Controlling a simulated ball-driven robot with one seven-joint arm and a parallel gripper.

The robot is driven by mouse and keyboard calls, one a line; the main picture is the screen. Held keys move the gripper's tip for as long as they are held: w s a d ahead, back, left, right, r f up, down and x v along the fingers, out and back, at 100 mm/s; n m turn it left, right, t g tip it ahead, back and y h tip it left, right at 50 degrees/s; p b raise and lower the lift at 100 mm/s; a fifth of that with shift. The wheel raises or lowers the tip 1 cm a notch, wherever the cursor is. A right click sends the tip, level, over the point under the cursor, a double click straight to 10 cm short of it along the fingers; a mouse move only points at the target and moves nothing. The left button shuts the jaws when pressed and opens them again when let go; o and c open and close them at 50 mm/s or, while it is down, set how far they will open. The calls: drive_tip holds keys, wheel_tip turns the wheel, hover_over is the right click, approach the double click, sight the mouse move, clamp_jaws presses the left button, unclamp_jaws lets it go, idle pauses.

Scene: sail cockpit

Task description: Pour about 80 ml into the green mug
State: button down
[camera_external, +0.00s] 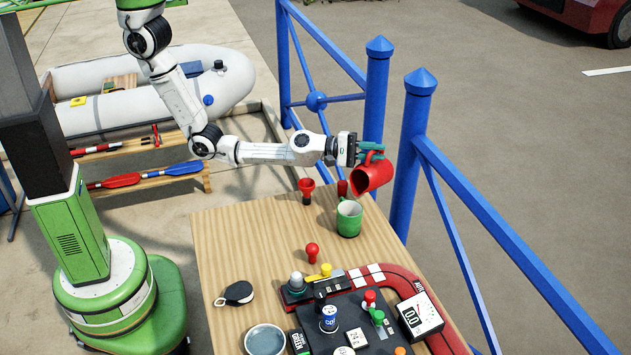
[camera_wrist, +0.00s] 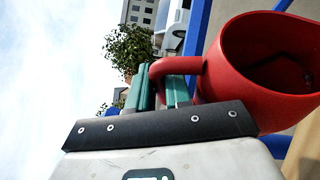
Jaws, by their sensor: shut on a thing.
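A red jug (camera_external: 371,174) is held in the air by my gripper (camera_external: 369,151), tilted above the green mug. In the wrist view my gripper's teal fingers (camera_wrist: 160,92) are shut on the handle of the red jug (camera_wrist: 236,75). A little dark liquid seems to show inside the jug. The green mug (camera_external: 348,222) stands upright on the wooden table, just below and left of the jug. Its inside looks pale, and I cannot tell how much it holds. I cannot make out a stream between jug and mug.
The wooden table (camera_external: 228,247) holds a red funnel-like cup (camera_external: 306,187), a red knob-shaped thing (camera_external: 312,252), a black pulley-like thing (camera_external: 237,293) and a grey dish (camera_external: 265,340). A blue railing (camera_external: 409,155) stands close behind the jug.

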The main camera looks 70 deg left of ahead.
sight(370, 153)
drive_tip(key=shift+s+d+r+m, duration=0.35)
drive_tip(key=shift+s+d+m, duration=0.05)
drive_tip(key=shift+s, duration=0.2)
drive_tip(key=shift+s+d+r+m+t+h+b, duration=0.15)
drive_tip(key=shift+s+d+r+m+h+b, duration=0.1)
drive_tip(key=shift+s+d+m+b, duration=0.15)
drive_tip(key=shift+s+d+r+m+t+h+b, duration=0.2)
drive_tip(key=shift+s+m, duration=0.1)
drive_tip(key=shift+s, duration=0.15)
idle(1.6)
drive_tip(key=shift+w+a+r+n+p, duration=0.1)
drive_tip(key=shift+w+a+n+p, duration=0.15)
drive_tip(key=shift+p, duration=0.35)
drive_tip(key=w+a+n, duration=0.1)
drive_tip(key=w+a+f+n+g+y+p, duration=0.1)
drive_tip(key=w, duration=0.1)
drive_tip(key=shift+w+a+f, duration=0.1)
drive_tip(key=shift+w+f, duration=0.1)
drive_tip(key=shift+w+a+f+n+g+y+p, duration=0.2)
drive_tip(key=shift+w+f+n+p, duration=0.15)
drive_tip(key=shift+f+n, duration=0.3)
drive_tip(key=shift+w+a+f+n+g+y+p, duration=0.1)
drive_tip(key=shift+w+f+n+g+p, duration=0.1)
drive_tip(key=shift+f+n+p, duration=0.3)
drive_tip(key=shift+w+a+f+n+g, duration=0.15)
drive_tip(key=shift+w+f+n+g, duration=0.15)
drive_tip(key=shift+f, duration=0.25)
drive_tip(key=shift+w+a+f+n+g, duration=0.1)
drive_tip(key=shift+w+a+f+n, duration=0.05)
drive_tip(key=shift+f+n, duration=0.35)
